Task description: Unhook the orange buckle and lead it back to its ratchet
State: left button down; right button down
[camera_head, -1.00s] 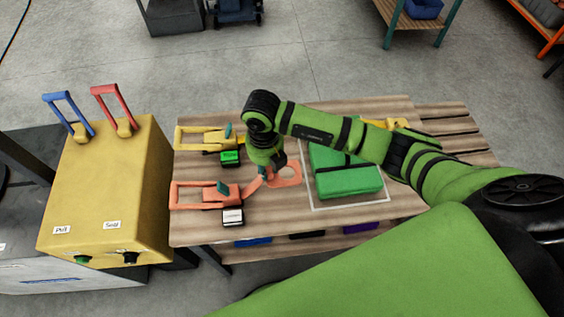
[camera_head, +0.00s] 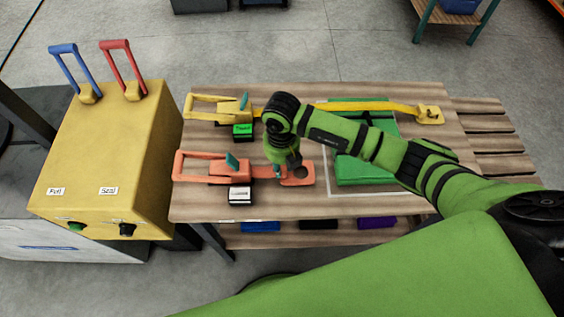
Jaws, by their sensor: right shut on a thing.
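The orange buckle (camera_head: 301,178) is a flat piece just above the table, right of its orange ratchet (camera_head: 222,170). A short orange strap (camera_head: 263,172) runs nearly level between them. My right gripper (camera_head: 291,172) comes down from above and is shut on the orange buckle. Its fingertips are partly hidden by the wrist. The ratchet has a long handle pointing left and a teal lever. My left gripper is out of view.
A yellow ratchet (camera_head: 216,107) with its strap crosses a green bundle (camera_head: 366,171) to a yellow buckle (camera_head: 429,114) on the right. A yellow control box (camera_head: 110,160) with blue and red levers stands left. The wooden table (camera_head: 215,208) is bare along its front.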

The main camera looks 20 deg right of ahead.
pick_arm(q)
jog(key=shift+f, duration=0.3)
pick_arm(e)
jog(key=shift+f, duration=0.35)
jog(key=c, duration=0.9)
grip_release()
jog(key=shift+c, duration=0.2)
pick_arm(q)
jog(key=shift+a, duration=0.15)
pick_arm(e)
notch_tip(320, 180, up, 12)
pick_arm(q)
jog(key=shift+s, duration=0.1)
pick_arm(e)
jog(key=shift+s, duration=0.1)
